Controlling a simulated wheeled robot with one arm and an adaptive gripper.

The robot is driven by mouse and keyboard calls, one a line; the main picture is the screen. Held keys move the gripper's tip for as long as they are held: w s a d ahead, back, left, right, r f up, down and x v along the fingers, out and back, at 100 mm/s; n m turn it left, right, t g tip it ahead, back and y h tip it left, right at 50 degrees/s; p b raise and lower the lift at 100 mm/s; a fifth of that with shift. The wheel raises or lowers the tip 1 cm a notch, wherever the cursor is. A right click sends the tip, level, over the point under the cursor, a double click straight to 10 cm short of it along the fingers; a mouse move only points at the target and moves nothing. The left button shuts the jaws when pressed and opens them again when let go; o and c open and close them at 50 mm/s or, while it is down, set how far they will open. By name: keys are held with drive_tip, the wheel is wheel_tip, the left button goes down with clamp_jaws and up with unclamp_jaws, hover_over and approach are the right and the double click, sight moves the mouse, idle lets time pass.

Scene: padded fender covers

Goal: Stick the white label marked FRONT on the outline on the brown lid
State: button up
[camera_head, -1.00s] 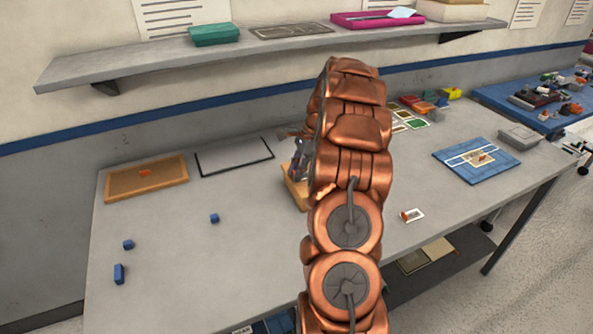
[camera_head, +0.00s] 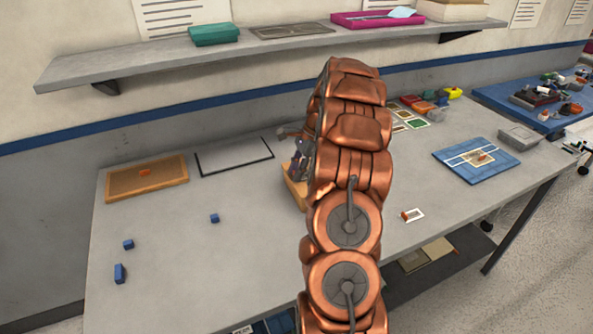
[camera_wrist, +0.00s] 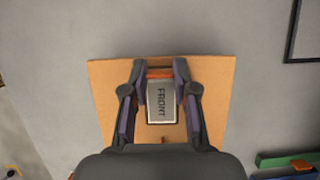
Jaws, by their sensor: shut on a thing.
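The brown lid (camera_wrist: 218,85) lies flat on the grey table, and its left edge shows beside my arm in the head view (camera_head: 293,190). The label marked FRONT (camera_wrist: 162,105), pale grey in this light, is over the middle of the lid in the wrist view. A dark border shows around part of the label; I cannot tell whether it touches the lid. My gripper (camera_wrist: 160,75) is shut on an orange tab at the label's upper end, above the lid. In the head view my arm hides most of the gripper and lid.
An orange-brown tray (camera_head: 120,187) and a black-framed white board (camera_head: 235,155) lie at the left back. Several small blue blocks (camera_head: 214,218) lie on the left table. A white card with an orange tab (camera_head: 414,215) and a blue mat (camera_head: 480,175) lie to the right.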

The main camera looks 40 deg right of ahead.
drive_tip(key=o, duration=0.9)
drive_tip(key=shift+c, duration=0.2)
drive_tip(key=o, duration=0.4)
drive_tip(key=shift+r, duration=0.1)
drive_tip(key=shift+r+p, duration=1.3)
drive_tip(key=shift+r, duration=2.15)
